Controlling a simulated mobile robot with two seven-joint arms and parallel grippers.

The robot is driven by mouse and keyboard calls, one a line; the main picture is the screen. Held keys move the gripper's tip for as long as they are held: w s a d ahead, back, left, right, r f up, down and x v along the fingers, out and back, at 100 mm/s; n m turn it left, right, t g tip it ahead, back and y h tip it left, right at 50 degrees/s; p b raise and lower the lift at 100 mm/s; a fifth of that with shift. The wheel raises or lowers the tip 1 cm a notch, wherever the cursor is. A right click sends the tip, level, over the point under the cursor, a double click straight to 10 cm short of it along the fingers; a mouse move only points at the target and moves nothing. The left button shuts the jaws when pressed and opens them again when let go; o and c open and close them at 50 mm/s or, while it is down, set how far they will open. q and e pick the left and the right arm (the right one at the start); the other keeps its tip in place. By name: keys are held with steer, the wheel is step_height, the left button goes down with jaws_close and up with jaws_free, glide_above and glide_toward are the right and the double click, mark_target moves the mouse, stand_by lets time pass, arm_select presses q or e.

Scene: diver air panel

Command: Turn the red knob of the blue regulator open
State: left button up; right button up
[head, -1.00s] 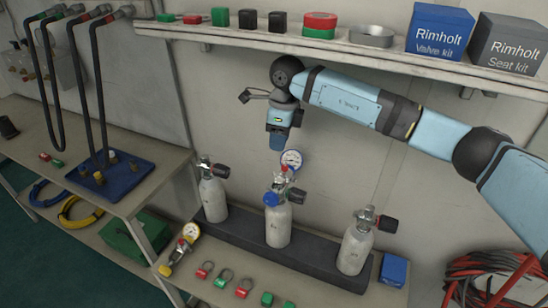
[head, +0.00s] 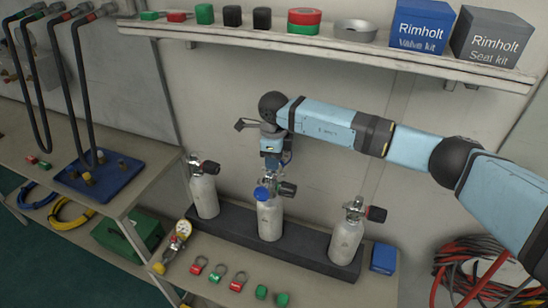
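The middle white cylinder (head: 270,220) stands upright in the dark rack and carries the regulator with a blue part (head: 262,193) on its left and a black valve handwheel (head: 288,190) on its right. My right gripper (head: 271,170) points down directly over this regulator, close to its top. The red knob and most of the gauge, which showed earlier, are hidden behind the gripper. I cannot tell whether its fingers touch the knob or are open or shut. My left gripper is not in view.
Two more cylinders stand in the rack (head: 300,262), at left (head: 204,194) and right (head: 345,240). A shelf (head: 330,46) with boxes runs above my arm. Red hoses (head: 475,265) lie at right.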

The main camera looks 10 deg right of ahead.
steer(key=shift+f, duration=0.1)
jaws_close()
